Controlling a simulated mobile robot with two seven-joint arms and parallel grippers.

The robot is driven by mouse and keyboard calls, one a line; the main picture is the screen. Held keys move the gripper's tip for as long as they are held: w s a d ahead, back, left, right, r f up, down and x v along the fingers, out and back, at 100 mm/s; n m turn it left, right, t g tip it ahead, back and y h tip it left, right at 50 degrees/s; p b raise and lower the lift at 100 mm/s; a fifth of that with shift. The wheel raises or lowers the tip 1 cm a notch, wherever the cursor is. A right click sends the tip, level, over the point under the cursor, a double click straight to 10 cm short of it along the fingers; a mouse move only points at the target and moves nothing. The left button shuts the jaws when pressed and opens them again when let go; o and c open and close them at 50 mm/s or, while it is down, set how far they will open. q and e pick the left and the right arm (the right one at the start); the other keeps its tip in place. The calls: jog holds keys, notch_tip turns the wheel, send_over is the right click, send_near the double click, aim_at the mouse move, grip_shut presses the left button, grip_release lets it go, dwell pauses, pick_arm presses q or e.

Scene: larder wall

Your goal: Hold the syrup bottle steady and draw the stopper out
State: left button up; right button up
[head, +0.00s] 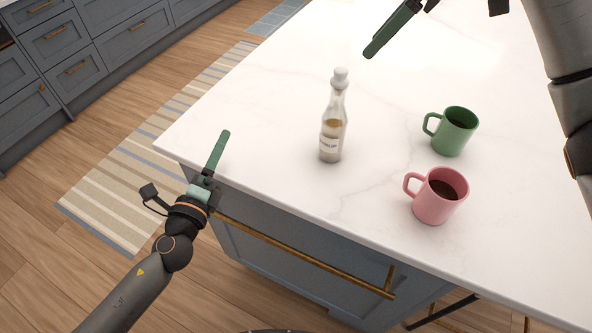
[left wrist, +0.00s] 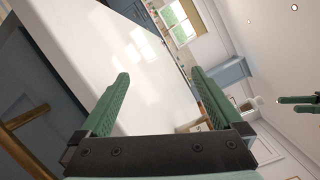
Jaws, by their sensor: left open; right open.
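A green mug (head: 456,132) stands right of the bottle, and a pink mug (head: 436,197) with dark liquid stands nearer the front. The counter (head: 255,110) left of the bottle is clear. A brass rail (head: 300,256) runs along the front below the edge.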

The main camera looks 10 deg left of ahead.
aim_at(333, 139)
pick_arm(q)
jog(key=d+m+h, duration=0.1)
jog(key=d+m, duration=0.2)
jog(key=d+m+h, duration=0.2)
jog(key=d+m, duration=0.1)
jog(key=d+m+g+h, duration=0.1)
jog(key=d+m+h, duration=0.1)
jog(key=d+m, duration=0.1)
jog(key=shift+w+d+m, duration=0.3)
jog(key=shift+d+m, duration=0.1)
jog(key=shift+d, duration=0.1)
jog(key=d+m+h, duration=0.1)
jog(key=d+m, duration=0.1)
jog(key=s+d+f+m+g+h, duration=0.1)
jog(key=d+m, duration=0.1)
jog(key=m, duration=0.1)
jog(key=d+m+g+h, duration=0.1)
jog(key=d+m, duration=0.1)
jog(key=m, duration=0.1)
jog(key=shift+s+d+f+h, duration=0.2)
jog(key=shift+f+h, duration=0.1)
jog(key=shift+f, duration=0.05)
jog(key=shift+w+d+m, duration=0.3)
jog(key=shift+w+d, duration=0.1)
jog(key=shift+w, duration=0.05)
jog(key=x, duration=1.1)
jog(key=shift+w, duration=0.15)
jog(key=shift+f, duration=0.1)
grip_shut()
